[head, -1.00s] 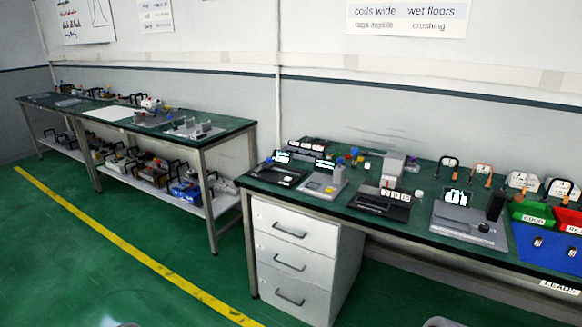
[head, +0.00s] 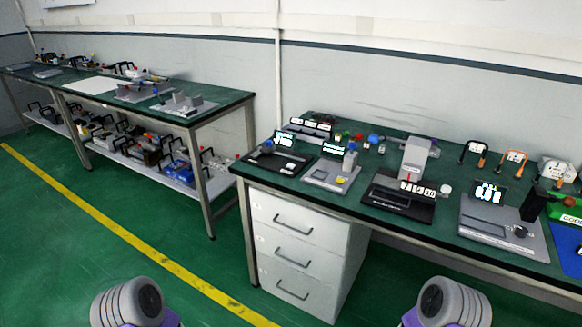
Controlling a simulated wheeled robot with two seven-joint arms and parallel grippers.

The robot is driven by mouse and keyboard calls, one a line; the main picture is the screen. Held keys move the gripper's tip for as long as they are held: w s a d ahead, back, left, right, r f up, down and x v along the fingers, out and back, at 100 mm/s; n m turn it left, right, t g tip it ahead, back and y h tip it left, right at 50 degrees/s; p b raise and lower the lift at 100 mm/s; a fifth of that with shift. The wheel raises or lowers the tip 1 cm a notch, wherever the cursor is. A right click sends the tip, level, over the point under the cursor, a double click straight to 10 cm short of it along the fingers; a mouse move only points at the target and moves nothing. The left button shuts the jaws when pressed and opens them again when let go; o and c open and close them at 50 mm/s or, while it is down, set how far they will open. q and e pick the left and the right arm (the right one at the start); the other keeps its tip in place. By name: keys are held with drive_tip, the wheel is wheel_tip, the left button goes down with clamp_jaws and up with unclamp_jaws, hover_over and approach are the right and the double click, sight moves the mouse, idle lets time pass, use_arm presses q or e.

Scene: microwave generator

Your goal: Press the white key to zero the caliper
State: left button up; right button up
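Several small instruments stand on the near green bench. At its left end is a black instrument (head: 277,163) with a lit screen and a small white spot on its base. Beside it is a grey instrument (head: 331,174) with a screen and a yellow spot. Further right are a black-based instrument (head: 398,198) with a grey block and white digits, and a grey-plated one (head: 488,228) with a lit display and a black post. I cannot tell which is the caliper or make out its white key. Rounded grey and purple parts of my two arms show at the bottom edge; no fingertips are visible.
The near bench (head: 270,183) has white drawers (head: 299,245) under its left end. Another bench (head: 225,98) stands at the left. Green floor with a yellow line (head: 150,239) is clear in front.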

use_arm(q)
drive_tip(key=shift+w, duration=0.1)
clamp_jaws()
idle(1.6)
